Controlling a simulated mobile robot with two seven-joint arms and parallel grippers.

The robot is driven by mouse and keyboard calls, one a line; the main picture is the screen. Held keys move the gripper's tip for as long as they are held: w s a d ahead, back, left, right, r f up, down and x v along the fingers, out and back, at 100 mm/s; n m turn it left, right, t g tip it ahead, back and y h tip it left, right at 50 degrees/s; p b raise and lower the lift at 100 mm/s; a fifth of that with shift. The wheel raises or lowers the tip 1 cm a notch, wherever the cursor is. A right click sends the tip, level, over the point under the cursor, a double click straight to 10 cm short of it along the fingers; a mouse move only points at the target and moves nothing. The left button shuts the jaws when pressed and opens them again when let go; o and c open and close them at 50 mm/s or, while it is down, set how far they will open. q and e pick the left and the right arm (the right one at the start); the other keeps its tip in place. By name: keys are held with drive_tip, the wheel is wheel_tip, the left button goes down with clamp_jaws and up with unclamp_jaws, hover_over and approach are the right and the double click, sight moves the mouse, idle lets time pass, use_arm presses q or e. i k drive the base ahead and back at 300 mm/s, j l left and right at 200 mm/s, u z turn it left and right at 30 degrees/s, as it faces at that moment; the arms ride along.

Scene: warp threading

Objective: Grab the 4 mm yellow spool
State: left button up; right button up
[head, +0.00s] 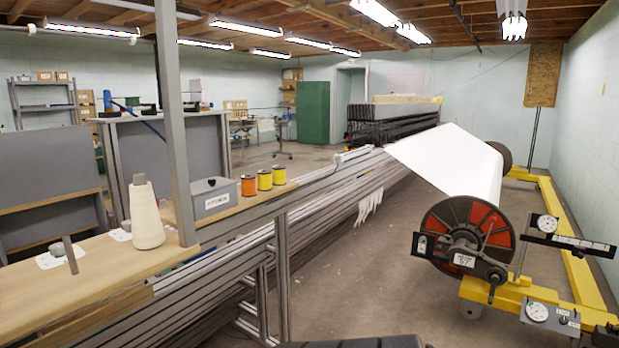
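Two yellow spools stand upright side by side on the wooden bench top. One yellow spool (264,180) is in the middle of a row of three, and the other yellow spool (279,176) is at its right end. An orange spool (248,186) stands at the left end. All have dark ends. Any size marking is too small to read, so I cannot tell which yellow one is 4 mm. Neither of my grippers shows in the head view.
A grey labelled box (214,199) stands just left of the spools. A large cream thread cone (146,213) and a grey upright post (172,120) stand farther left. The wooden bench (70,285) is mostly bare at front left. A red-and-black reel (466,240) is at right.

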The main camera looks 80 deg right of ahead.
sight(279, 172)
drive_tip(key=z, duration=2.45)
